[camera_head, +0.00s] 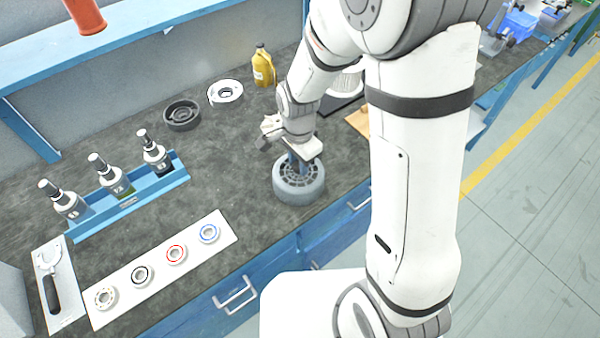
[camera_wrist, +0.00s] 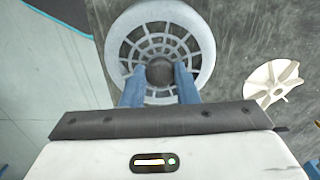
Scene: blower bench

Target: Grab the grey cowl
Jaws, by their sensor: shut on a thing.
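The grey cowl (camera_head: 299,186) is a round, thick ring with a spoked grille on top. It sits on the dark bench top near the front edge, below my gripper (camera_head: 300,160). In the wrist view the cowl (camera_wrist: 203,47) shows from above with its radial grille and dark centre hub. The two blue fingers of my gripper (camera_wrist: 159,82) reach down over the grille and are shut on the hub at its middle. The fingertips lie against the hub's sides.
A white fan wheel (camera_wrist: 272,82) lies beside the cowl. A dark round housing (camera_head: 182,114), a white ring part (camera_head: 225,92) and a yellow bottle (camera_head: 263,66) stand behind. A white board (camera_head: 130,290) with several rings and a blue bottle rack (camera_head: 132,203) are at left.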

